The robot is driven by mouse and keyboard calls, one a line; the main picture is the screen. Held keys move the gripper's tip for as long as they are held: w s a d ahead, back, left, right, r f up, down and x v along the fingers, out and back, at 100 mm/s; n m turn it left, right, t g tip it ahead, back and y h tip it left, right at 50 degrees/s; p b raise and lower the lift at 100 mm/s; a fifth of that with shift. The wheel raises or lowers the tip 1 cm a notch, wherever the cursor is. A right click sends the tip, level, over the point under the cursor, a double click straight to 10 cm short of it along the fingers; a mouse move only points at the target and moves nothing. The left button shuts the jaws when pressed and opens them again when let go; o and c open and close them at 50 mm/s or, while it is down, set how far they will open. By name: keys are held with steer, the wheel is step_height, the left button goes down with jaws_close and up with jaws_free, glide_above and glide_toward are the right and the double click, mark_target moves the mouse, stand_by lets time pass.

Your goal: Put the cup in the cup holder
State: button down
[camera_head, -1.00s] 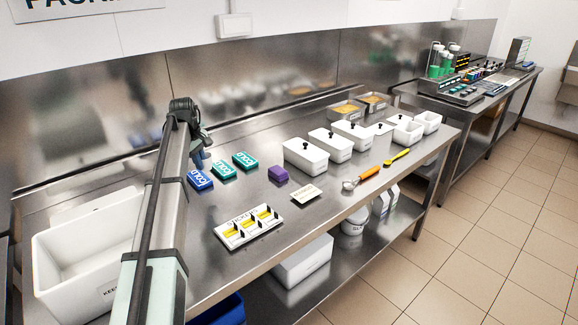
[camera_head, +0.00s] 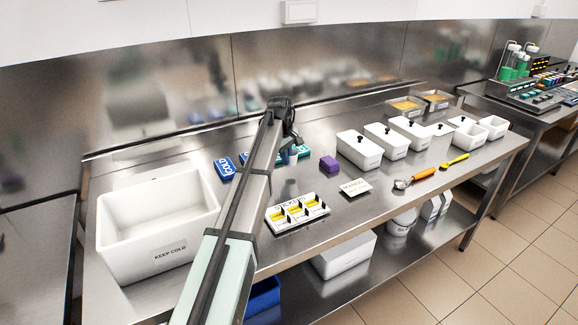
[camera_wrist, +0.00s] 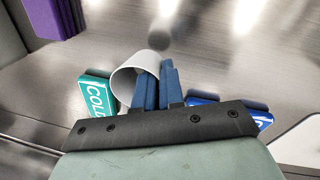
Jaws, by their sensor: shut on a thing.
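In the wrist view a plain white cup (camera_wrist: 122,84) lies tilted at my gripper (camera_wrist: 155,75), its open mouth towards the camera. The blue fingers are closed on its wall, one finger against the inside of the mouth. In the head view my gripper (camera_head: 291,157) is over the steel counter by the cold packs. The cup is not distinguishable there, behind my arm. I cannot make out a cup holder in either view.
Teal (camera_wrist: 97,98) and blue (camera_wrist: 258,119) cold packs lie near the gripper. A white KEEP COLD bin (camera_head: 160,252) stands left.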

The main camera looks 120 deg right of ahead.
steer(key=shift+f, duration=1.9)
steer(key=shift+f, duration=0.15)
steer(key=c, duration=1.2)
jaws_free()
steer(key=shift+c, duration=0.2)
steer(key=shift+o, duration=0.4)
step_height(320, 180, up, 12)
steer(key=w, duration=0.1)
steer(key=shift+w+a, duration=0.25)
steer(key=shift+w, duration=0.15)
